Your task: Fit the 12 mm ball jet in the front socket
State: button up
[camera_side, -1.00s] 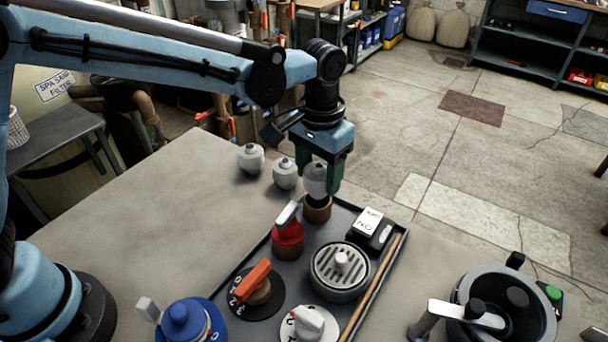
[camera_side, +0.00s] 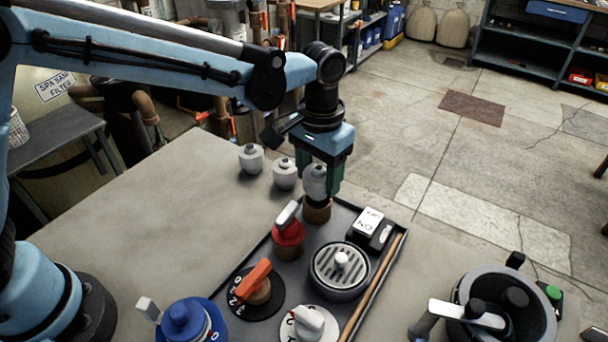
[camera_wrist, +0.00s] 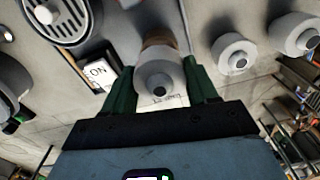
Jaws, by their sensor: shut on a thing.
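My gripper (camera_side: 322,178) has its green fingers shut on a white ball jet (camera_side: 315,181). In the side view the jet is directly above a brown round socket (camera_side: 317,211) at the far end of the dark tray, its lower end at the socket's mouth. I cannot tell how deep it sits. In the wrist view the jet (camera_wrist: 158,77) is between the fingers (camera_wrist: 163,88), with the brown socket (camera_wrist: 157,42) just behind it. A label under the jet reads about 12 mm, partly blurred. Two more white jets (camera_side: 251,158) (camera_side: 285,174) stand on the table to the left.
A blue-based valve (camera_side: 189,322) and a dark pot (camera_side: 503,304) stand nearby. The table's left part is clear.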

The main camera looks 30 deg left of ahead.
jog(key=shift+f, duration=0.1)
dwell(0.3)
jog(key=shift+f, duration=1.2)
jog(key=shift+f, duration=0.3)
dwell(0.4)
jog(key=o, duration=1.3)
jog(key=shift+r, duration=0.1)
jog(key=shift+r, duration=2.4)
